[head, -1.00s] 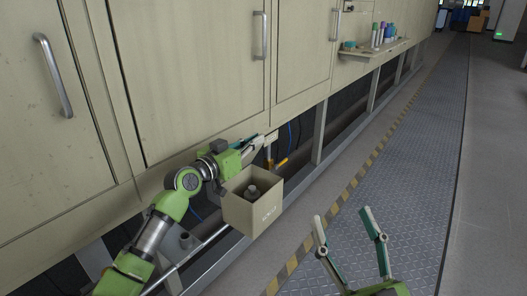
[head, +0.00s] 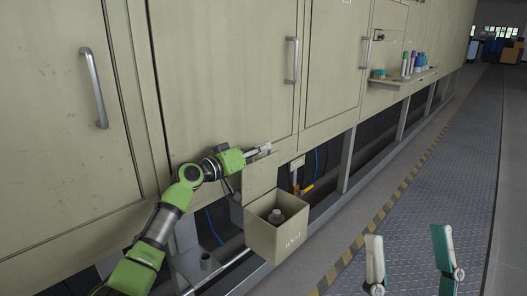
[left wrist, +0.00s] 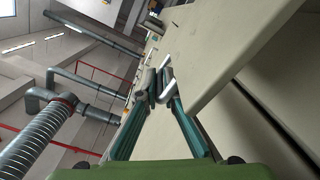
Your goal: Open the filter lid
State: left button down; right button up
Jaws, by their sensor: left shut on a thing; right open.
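The filter box (head: 278,238) is a beige bin low against the cabinet front. It is open at the top, with a grey cylindrical part (head: 276,216) inside. The filter lid (head: 261,178) is a flat beige panel standing raised behind the opening. My left gripper (head: 264,149) is at the lid's top edge, shut on it; the exact contact is hard to make out. In the left wrist view the fingers (left wrist: 160,86) come together beside a beige panel. My right gripper (head: 406,243) is open and empty over the walkway.
Cabinet doors with metal handles (head: 94,88) rise behind the box. A shelf (head: 403,80) with several small bottles is further right. A yellow-handled valve (head: 305,190) and a blue cable are just right of the box. The metal walkway (head: 440,185) is clear.

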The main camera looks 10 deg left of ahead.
pick_arm(q)
jog(key=c, duration=2.2)
grip_release()
jog(key=shift+d, duration=0.1)
